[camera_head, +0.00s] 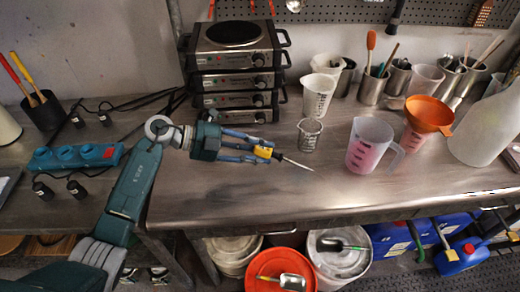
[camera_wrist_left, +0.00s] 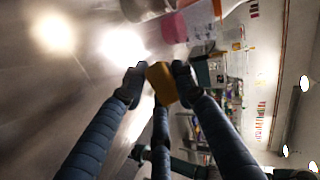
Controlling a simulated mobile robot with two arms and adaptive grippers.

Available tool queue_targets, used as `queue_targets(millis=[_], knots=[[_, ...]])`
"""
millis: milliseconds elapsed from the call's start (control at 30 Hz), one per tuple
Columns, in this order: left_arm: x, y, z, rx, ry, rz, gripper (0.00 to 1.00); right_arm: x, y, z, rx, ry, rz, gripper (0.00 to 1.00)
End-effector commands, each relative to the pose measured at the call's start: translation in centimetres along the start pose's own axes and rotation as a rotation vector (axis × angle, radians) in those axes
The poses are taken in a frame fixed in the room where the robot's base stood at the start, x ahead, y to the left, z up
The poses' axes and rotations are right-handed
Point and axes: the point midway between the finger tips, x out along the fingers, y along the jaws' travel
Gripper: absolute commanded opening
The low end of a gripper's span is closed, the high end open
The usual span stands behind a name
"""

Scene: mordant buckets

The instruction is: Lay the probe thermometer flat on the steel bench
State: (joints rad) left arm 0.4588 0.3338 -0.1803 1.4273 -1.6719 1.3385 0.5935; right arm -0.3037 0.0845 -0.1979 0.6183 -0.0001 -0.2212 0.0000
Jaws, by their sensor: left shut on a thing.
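The probe thermometer (camera_head: 263,152) has a yellow body and a thin metal probe. My left gripper (camera_head: 262,151) is shut on its yellow body, and the probe points right and slightly down in the head view. In the left wrist view the yellow body (camera_wrist_left: 161,83) sits between the two fingertips (camera_wrist_left: 158,84). The steel bench (camera_head: 250,195) lies below it. The thermometer appears to be held above the bench top; the exact gap cannot be told. My right gripper is not in view.
A small beaker (camera_head: 309,135) stands just beyond the probe tip, and a jug with pink liquid (camera_head: 369,146) stands to its right. Stacked hot plates (camera_head: 237,80) stand behind. A teal power strip (camera_head: 75,157) lies at left. The bench front is clear.

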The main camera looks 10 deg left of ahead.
Motion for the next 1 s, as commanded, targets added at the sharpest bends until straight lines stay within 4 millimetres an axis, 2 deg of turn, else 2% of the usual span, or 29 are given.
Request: queue_targets(millis=[33,300,500,700,967,1000], knots=[[0.4,0.9,0.2,-0.001,0.001,-0.002,0.01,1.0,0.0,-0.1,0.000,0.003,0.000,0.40],[1.5,3.3,0.6,-0.001,0.001,-0.001,0.01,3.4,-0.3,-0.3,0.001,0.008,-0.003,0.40],[2.1,5.0,1.0,0.001,0.001,0.001,0.01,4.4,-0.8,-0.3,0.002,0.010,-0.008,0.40],[2.4,5.7,1.2,0.000,0.000,0.000,0.01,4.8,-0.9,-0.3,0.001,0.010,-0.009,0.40],[2.5,5.7,1.2,0.001,0.000,0.000,0.01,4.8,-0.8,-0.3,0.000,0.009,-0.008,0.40],[2.5,5.7,1.2,0.001,0.000,0.000,0.31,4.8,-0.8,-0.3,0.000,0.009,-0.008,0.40]])
